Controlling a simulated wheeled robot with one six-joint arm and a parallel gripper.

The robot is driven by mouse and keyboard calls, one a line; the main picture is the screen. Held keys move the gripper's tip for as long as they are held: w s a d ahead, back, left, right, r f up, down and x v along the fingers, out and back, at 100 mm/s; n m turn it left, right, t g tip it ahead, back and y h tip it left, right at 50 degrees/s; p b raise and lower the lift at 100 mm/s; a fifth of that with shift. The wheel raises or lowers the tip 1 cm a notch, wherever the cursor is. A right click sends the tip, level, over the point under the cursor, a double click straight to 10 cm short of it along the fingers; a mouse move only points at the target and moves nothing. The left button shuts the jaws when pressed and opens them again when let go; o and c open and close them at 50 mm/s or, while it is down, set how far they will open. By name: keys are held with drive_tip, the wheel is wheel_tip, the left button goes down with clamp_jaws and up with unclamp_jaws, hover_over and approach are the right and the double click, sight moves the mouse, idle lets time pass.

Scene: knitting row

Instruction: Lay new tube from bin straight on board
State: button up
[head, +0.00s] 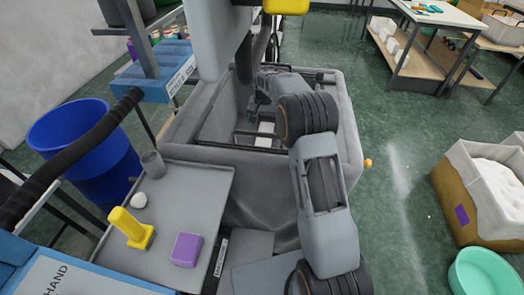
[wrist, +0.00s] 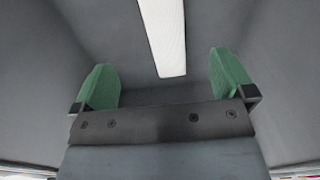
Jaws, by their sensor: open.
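In the wrist view my gripper (wrist: 163,78) is open, with two green finger pads wide apart and nothing held between them. A white tube (wrist: 163,38) lies ahead of the fingers, its near end at the gap between the pads, slightly tilted. The grey bin (head: 352,118) stands in the middle of the head view, and my arm reaches down into it. A white piece, likely the same tube, shows inside the bin in the head view (head: 266,130). I cannot make out for certain which surface is the board.
A grey tray (head: 205,215) at left holds a yellow piece (head: 131,229), a purple block (head: 186,249), a white ball (head: 139,200) and a grey cup (head: 153,164). A blue tub (head: 85,155) stands behind. The bin's grey walls surround my gripper.

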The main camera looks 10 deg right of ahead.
wheel_tip(320, 180, down, 9)
drive_tip(key=shift+w+r, duration=0.1)
drive_tip(key=shift+r, duration=0.1)
drive_tip(key=shift+a+f, duration=0.2)
drive_tip(key=shift+f, duration=2.55)
drive_tip(key=c, duration=0.9)
